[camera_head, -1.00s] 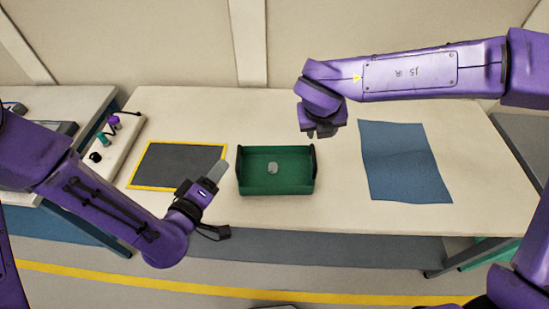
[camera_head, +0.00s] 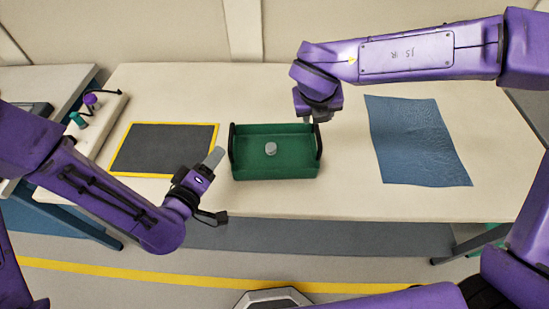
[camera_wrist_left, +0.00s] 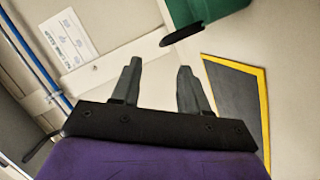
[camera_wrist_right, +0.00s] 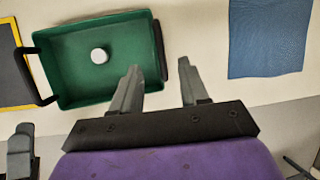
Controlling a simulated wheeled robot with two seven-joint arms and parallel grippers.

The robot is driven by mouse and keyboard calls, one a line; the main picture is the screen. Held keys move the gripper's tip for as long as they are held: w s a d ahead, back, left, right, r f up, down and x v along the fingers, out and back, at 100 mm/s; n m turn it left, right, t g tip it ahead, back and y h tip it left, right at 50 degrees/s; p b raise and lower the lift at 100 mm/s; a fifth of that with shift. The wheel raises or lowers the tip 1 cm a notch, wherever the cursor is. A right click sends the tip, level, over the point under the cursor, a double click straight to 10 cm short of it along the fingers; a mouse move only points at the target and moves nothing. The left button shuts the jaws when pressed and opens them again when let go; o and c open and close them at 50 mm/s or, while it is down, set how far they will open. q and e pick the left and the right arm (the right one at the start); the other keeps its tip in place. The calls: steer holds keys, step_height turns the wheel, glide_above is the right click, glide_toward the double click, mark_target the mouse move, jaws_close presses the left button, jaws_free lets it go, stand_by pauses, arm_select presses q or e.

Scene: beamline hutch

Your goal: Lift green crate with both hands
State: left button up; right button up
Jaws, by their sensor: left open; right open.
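The green crate (camera_head: 285,170) sits on the pale table, with a dark handle on its left and right ends. A small grey-white round object (camera_head: 271,149) lies in it. The crate also shows in the right wrist view (camera_wrist_right: 75,88) and partly in the left wrist view (camera_wrist_left: 205,8). My left gripper (camera_head: 216,157) is open, apart from the crate and left of its left handle; its fingers show empty in the left wrist view (camera_wrist_left: 158,82). My right gripper (camera_head: 314,118) is near the right handle; its open, empty fingers show in the right wrist view (camera_wrist_right: 159,80).
A black mat with a yellow border (camera_head: 165,149) lies left of the crate. A blue cloth (camera_head: 415,145) lies to the right. A board with small knobs (camera_head: 85,118) is at the far left. The table's front edge is close to the crate.

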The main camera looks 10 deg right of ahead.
mark_target(231, 137)
arm_select(q)
steer(key=x, duration=0.7)
steer(key=f+x, duration=0.1)
steer(key=x, duration=0.2)
steer(key=shift+w+d+f, duration=0.15)
arm_select(e)
steer(key=x, duration=1.1)
steer(key=shift+s+f, duration=0.2)
steer(key=shift+f, duration=0.05)
arm_select(q)
jaws_close()
arm_select(e)
jaws_close()
